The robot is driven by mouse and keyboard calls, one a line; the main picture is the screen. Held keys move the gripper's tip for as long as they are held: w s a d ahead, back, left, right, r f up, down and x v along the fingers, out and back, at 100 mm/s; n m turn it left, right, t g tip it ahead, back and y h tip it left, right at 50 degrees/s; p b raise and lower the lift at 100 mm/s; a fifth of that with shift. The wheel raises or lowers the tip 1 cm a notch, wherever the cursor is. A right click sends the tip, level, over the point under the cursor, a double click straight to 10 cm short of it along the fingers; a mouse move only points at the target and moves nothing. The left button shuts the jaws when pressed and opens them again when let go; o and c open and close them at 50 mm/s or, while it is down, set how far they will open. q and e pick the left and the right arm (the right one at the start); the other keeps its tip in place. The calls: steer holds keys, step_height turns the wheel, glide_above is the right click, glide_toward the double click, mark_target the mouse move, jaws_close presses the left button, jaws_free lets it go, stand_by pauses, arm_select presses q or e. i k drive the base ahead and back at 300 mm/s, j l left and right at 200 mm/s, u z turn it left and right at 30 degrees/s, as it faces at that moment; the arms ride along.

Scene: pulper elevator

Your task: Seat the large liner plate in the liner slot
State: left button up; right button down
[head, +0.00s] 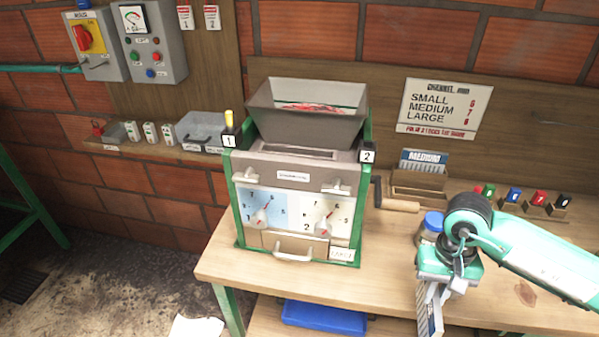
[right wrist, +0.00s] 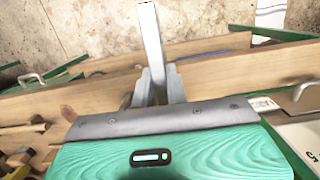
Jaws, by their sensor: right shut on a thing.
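My right gripper (head: 432,290) is shut on a thin plate (head: 430,318), in front of the bench's right part. The plate hangs down and shows a blue and white label that I cannot read. In the right wrist view the plate (right wrist: 152,45) appears nearly edge-on as a pale strip between the fingers. The green pulper (head: 292,198) stands on the bench to the left, apart from the plate. A dark slot-like opening (head: 298,152) lies below its hopper (head: 306,118); I cannot tell if it is the liner slot. My left gripper is out of view.
A wooden rack (head: 418,193) holds a plate labelled MEDIUM (head: 424,160). A crank handle (head: 396,205) juts from the pulper's right side. A blue-lidded jar (head: 432,225) stands beside my arm. Small coloured tags (head: 514,196) line the back. Bench front between pulper and gripper is clear.

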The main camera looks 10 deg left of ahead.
mark_target(293, 177)
steer(key=j, duration=0.45)
steer(key=k+j+z, duration=0.1)
steer(key=j, duration=0.4)
steer(key=k+j+z, duration=0.1)
steer(key=j, duration=0.35)
